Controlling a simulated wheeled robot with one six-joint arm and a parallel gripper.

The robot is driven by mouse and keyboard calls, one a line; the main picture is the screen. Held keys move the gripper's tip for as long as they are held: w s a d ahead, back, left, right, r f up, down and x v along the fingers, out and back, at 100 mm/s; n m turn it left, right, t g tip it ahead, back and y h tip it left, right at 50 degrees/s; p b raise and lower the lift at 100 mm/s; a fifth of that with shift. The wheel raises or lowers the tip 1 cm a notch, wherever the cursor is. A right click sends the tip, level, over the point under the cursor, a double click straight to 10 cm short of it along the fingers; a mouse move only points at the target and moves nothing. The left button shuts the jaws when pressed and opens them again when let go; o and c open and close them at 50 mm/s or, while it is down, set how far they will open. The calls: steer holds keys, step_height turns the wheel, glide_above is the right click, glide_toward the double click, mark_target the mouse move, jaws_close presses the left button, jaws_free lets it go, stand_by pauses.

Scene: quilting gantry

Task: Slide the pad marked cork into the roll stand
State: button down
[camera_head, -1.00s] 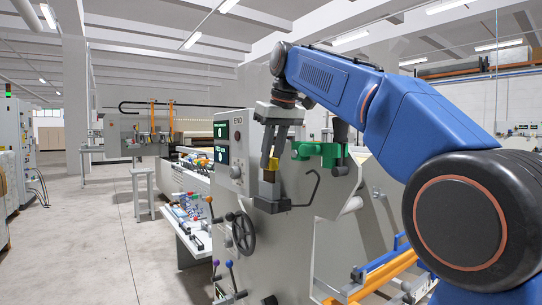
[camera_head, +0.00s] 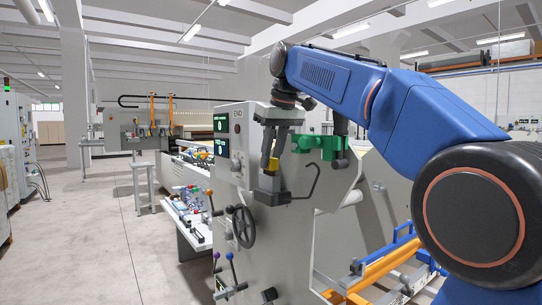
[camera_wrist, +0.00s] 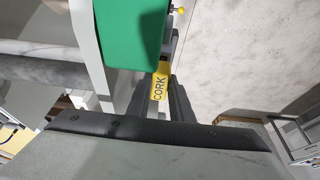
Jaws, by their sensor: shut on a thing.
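My gripper (camera_head: 270,158) points down at the grey roll stand (camera_head: 285,235) and is shut on a small yellow pad (camera_head: 273,165). In the wrist view the pad (camera_wrist: 159,87) reads CORK and sits between my two dark fingers. In the head view the pad is just above a dark block (camera_head: 271,190) on the stand's side; I cannot tell whether they touch. A green part (camera_head: 322,147) is fixed to the stand right of my gripper. In the wrist view this green part (camera_wrist: 120,30) is close to the left of the pad and fills the upper middle.
A bent dark hook (camera_head: 313,182) rises right of the block. A black handwheel (camera_head: 243,227) and levers stick out at the stand's left. Yellow and blue rails (camera_head: 380,262) lie low at the right. Open floor (camera_head: 100,220) is at the left.

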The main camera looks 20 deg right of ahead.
steer(key=c, duration=1.5)
jaws_free()
steer(key=v, duration=1.2)
steer(key=shift+s, duration=0.1)
